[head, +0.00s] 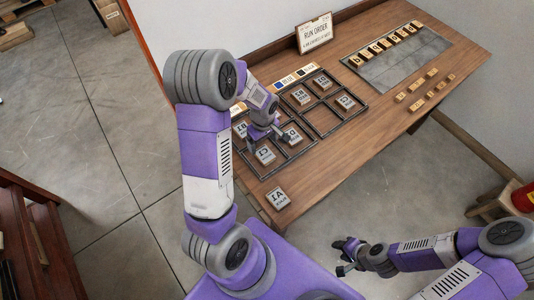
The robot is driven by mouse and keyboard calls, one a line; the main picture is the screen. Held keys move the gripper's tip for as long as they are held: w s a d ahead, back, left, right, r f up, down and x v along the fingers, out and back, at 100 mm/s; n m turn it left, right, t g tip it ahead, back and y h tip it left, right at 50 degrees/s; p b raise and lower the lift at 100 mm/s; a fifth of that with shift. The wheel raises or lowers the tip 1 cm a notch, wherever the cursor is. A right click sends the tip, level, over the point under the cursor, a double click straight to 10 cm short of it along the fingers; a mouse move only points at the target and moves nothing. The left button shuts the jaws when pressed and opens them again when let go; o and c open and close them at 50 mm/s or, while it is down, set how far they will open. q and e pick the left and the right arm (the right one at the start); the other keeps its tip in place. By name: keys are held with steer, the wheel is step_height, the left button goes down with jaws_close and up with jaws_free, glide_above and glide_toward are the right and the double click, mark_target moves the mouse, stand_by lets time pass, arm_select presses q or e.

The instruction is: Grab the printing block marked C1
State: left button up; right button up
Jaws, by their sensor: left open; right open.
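Several pale printing blocks lie in and around a dark divided frame (322,133) on the wooden table. The block at the frame's near end (265,155) seems to bear a C and a stroke, but its marking is too small to be sure. Another block (345,101) at the right of the frame also shows a C-like letter. My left gripper (267,143) is open, pointing down over the frame's near-left part, close to the first block and another block (292,135). I cannot tell whether it touches either. My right gripper (344,258) is open and empty, off the table over the floor.
A block marked A1 (276,199) lies outside the frame near the table's front corner. A RUN ORDER sign (315,33) stands at the back. A grey tray (398,66) with letter blocks and several small wooden pieces (416,84) lie to the right.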

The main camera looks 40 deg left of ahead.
mark_target(263, 152)
arm_select(q)
steer(key=f, duration=0.5)
steer(key=shift+s+f+b, duration=0.2)
steer(key=shift+f+b, duration=0.1)
steer(key=shift+b, duration=0.1)
steer(key=c, duration=1.2)
